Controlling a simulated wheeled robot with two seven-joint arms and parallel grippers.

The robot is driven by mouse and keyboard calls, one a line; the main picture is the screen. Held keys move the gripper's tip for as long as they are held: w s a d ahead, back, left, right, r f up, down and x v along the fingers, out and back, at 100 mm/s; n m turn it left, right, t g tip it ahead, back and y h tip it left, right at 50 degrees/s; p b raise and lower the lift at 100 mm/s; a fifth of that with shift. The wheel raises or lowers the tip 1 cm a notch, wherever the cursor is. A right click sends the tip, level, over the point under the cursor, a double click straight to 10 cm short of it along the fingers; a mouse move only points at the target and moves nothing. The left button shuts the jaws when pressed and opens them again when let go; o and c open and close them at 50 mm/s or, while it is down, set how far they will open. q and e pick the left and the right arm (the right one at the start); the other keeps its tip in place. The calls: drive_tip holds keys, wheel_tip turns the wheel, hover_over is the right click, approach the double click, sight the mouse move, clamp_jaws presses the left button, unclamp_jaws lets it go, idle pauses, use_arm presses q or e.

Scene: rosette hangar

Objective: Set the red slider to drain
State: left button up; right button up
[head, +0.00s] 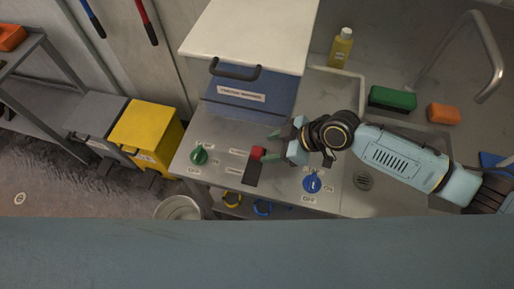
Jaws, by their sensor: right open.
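The red slider (257,153) sits at the upper end of its dark slot (252,174) on the metal counter. Small labels lie to the left of the slot, one by its upper end and one by its lower end; their words are too small to read. My right gripper (272,148) reaches in from the right, its open fingers close to the slider's right side. I cannot tell whether the fingertips touch it. My left gripper is not in view.
A green knob (199,155) is left of the slot and a blue knob (312,183) right of it. Behind stands a blue-fronted box (250,93) with a dark handle. A sink, a green sponge (392,98) and a yellow bottle (341,48) are at the right.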

sight(257, 151)
drive_tip(key=x, duration=0.6)
clamp_jaws()
drive_tip(key=shift+a, duration=0.1)
